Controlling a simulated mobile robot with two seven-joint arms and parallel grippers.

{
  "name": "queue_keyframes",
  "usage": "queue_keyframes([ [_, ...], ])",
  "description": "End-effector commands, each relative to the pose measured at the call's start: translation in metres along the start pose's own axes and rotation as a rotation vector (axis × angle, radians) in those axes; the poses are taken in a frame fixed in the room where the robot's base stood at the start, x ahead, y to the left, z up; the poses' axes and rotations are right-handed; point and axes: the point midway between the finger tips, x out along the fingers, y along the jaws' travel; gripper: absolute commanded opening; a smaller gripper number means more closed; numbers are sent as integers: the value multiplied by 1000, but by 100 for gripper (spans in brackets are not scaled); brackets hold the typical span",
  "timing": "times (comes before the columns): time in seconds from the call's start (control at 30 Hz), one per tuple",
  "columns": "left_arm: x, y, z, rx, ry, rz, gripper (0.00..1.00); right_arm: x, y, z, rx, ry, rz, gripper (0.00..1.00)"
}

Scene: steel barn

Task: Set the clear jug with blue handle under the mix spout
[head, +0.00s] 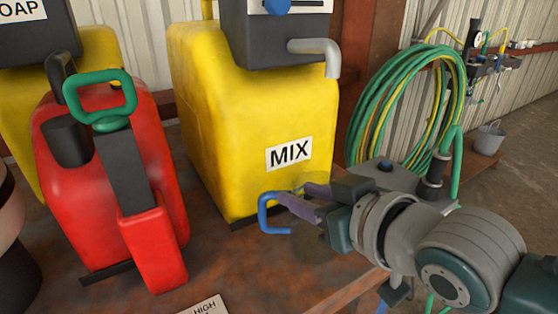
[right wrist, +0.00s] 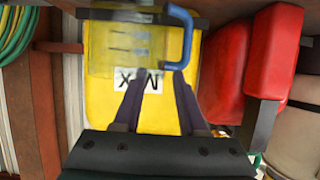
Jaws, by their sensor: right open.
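The clear jug (head: 314,246) stands on the brown table in front of the yellow MIX container (head: 255,110). Its see-through body is hard to make out in the head view; its blue handle (head: 264,212) shows to the left. The grey mix spout (head: 333,62) is above the jug's area; exact alignment cannot be told. My right gripper (head: 293,192) is open at the jug, its fingers apart. In the right wrist view, the jug's clear body (right wrist: 112,50) and blue handle (right wrist: 183,40) show just beyond the fingertips (right wrist: 156,74). My left gripper is not in view.
A green hose coil (head: 400,100) hangs at right. A sign (head: 205,306) lies at the front edge.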

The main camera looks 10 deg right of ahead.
Motion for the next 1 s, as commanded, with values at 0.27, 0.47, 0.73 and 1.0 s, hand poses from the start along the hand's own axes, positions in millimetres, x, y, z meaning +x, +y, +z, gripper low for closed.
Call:
queue_keyframes([
  [0.27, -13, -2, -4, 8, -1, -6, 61, -46, 0, 0, 0, -4, 0, 41],
  [0.47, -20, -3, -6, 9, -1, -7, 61, -88, 0, 0, -1, -3, 0, 41],
  [0.73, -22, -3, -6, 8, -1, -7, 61, -116, 0, 0, 0, -1, 0, 41],
  [1.0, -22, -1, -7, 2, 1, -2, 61, -128, -1, 18, 13, -128, 39, 41],
])
